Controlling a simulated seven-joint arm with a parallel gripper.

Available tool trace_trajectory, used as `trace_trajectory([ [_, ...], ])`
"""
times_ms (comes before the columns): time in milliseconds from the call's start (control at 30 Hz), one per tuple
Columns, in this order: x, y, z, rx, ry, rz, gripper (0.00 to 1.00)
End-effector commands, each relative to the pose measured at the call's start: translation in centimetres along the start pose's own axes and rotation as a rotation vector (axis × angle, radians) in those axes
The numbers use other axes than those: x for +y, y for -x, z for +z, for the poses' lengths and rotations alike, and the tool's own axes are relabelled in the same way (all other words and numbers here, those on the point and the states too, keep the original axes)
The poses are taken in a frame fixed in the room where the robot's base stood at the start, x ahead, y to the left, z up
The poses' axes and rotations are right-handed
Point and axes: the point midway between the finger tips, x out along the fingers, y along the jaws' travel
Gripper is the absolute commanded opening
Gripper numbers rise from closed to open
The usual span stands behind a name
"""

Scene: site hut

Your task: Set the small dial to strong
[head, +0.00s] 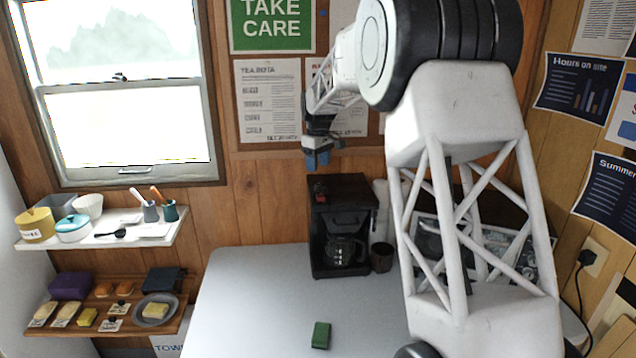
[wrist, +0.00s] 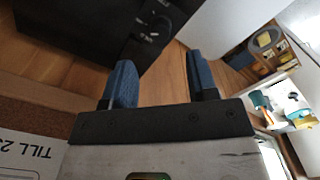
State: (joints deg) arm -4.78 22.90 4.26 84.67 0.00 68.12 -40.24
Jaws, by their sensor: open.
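The black coffee machine (head: 343,190) stands at the back of the pale table, against the wood wall. In the wrist view, its dark face (wrist: 90,28) fills the upper left, with a round dark dial (wrist: 161,22) and small pale markings near its edge. The markings are too small to read, so I cannot tell the dial's setting. My gripper (head: 318,158) hangs above the machine's left side. Its two blue fingers (wrist: 160,75) are apart and empty, and the dial shows beyond the gap between them, not touched.
A glass jug (head: 344,250) sits in the machine and a dark mug (head: 382,257) stands to its right. A green block (head: 321,335) lies on the table (head: 255,300). Shelves with dishes (head: 105,240) and food are at the left. The table's left part is clear.

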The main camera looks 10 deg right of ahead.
Motion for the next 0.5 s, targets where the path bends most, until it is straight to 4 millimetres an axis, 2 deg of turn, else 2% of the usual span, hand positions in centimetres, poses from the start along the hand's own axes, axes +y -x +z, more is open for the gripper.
trace_trajectory([
  [500, -0.1, -5.7, 0.1, -0.002, 0.000, -0.002, 0.53],
])
